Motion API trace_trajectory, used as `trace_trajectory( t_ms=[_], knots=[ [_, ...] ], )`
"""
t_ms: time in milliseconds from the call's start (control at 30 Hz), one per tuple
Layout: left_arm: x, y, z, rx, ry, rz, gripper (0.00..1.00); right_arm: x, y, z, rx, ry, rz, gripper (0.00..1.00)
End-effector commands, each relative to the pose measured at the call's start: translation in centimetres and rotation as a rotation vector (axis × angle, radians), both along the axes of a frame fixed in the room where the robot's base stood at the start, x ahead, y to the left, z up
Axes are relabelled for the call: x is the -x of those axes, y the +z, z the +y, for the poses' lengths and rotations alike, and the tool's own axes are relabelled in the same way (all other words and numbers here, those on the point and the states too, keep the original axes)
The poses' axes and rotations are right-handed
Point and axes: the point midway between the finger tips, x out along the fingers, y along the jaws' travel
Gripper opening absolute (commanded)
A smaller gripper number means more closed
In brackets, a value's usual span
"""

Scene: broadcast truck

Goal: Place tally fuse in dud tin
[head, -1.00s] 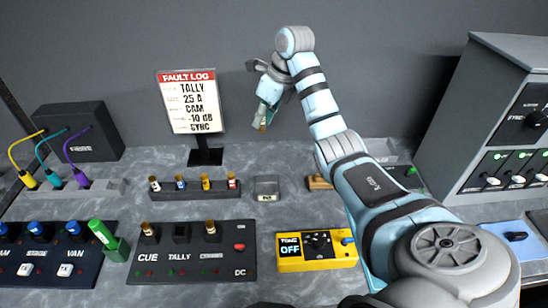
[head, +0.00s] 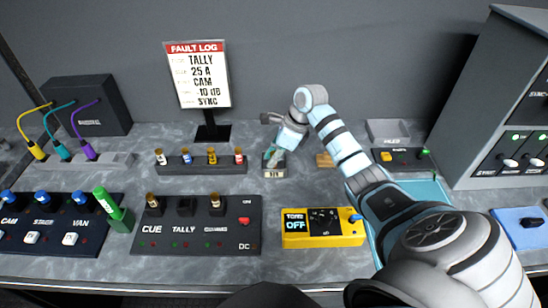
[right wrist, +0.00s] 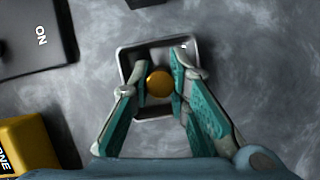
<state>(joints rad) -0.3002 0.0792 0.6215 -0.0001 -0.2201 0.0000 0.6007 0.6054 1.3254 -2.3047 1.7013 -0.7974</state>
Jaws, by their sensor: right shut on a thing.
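My right gripper (head: 275,156) points down over the small grey dud tin (head: 273,174) in the middle of the table. In the right wrist view the gripper (right wrist: 160,84) is shut on the tally fuse (right wrist: 159,84), whose round brass end shows between the teal fingers. The fuse and fingertips are within the outline of the square metal tin (right wrist: 127,60). I cannot tell whether the fuse touches the tin's floor. The TALLY socket (head: 186,206) on the black fuse panel (head: 160,240) is empty; brass-topped fuses stand in the sockets either side. My left gripper is not in view.
A rack (head: 203,167) with several fuses stands left of the tin. The yellow tone box (head: 325,241) is in front and to the right. The fault log sign (head: 199,77) stands behind. A grey tray (head: 388,130) lies back right.

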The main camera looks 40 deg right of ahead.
Motion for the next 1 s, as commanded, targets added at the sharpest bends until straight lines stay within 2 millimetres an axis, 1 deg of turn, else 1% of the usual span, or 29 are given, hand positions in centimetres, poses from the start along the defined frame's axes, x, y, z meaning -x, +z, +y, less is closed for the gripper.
trace_trajectory(
  t_ms=[200, 333, 367, 400, 667, 733, 767, 833, 867, 1000],
  knots=[
    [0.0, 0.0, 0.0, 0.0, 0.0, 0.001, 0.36, 0.0, -0.1, 0.0, 0.001, -0.001, -0.002, 0.0],
    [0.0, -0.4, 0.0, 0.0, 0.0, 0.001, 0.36, 0.0, -0.5, 0.0, 0.001, -0.001, -0.002, 0.0],
    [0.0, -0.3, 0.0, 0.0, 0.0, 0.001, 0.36, 0.0, -0.4, 0.0, 0.001, -0.001, -0.001, 0.21],
    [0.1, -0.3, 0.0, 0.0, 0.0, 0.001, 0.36, 0.0, -0.4, 0.0, 0.001, -0.001, -0.001, 0.25],
    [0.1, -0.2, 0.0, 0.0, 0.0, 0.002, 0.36, 0.0, -0.3, 0.0, 0.001, 0.0, -0.001, 0.25],
    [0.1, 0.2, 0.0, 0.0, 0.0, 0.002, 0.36, 0.0, 0.2, 0.0, 0.001, -0.001, -0.001, 0.25],
    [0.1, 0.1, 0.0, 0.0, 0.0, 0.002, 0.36, 0.0, 0.4, -0.2, 0.002, -0.001, -0.002, 0.25],
    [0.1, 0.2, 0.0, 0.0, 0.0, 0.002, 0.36, 0.3, 1.5, -0.5, 0.003, -0.003, -0.004, 0.25],
    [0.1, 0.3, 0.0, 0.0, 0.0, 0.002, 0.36, 0.5, 2.1, -0.7, 0.004, -0.002, -0.004, 0.25],
    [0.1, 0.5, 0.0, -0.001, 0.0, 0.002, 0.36, 1.7, 5.8, -1.7, 0.006, -0.002, -0.004, 0.25]
  ],
)
